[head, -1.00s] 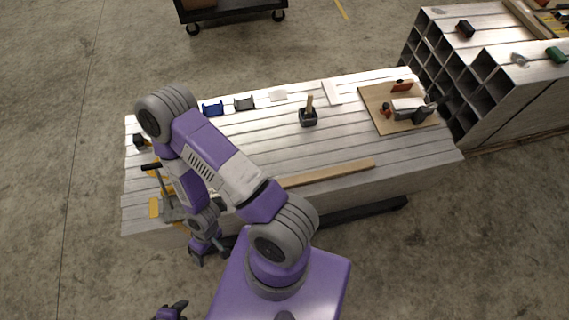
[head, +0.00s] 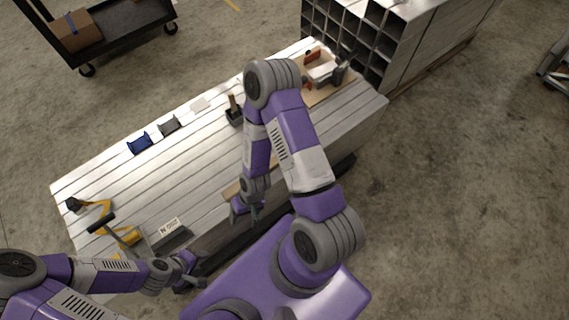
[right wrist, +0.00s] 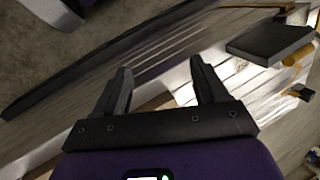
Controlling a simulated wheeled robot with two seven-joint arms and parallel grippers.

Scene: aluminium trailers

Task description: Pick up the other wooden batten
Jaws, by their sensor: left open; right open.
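One wooden batten (head: 232,190) lies along the near edge of the silvery planked bench top in the head view. My right arm covers much of it, and only short tan stretches show. My right gripper (head: 246,212) is open beside the batten's left part, at the bench's near edge. In the right wrist view its two fingers (right wrist: 162,82) stand apart with nothing clearly held; a tan strip shows beyond them, but I cannot tell for sure that it is the batten. My left gripper (head: 190,272) is open and appears empty near the bench's front left.
On the bench (head: 180,170) are a blue holder (head: 139,143), a grey one (head: 169,125), a handled tool in a dark holder (head: 234,113), a yellow-and-black tool (head: 123,235) and a wooden board (head: 318,96) with tools. A cart (head: 120,35) stands behind on open floor.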

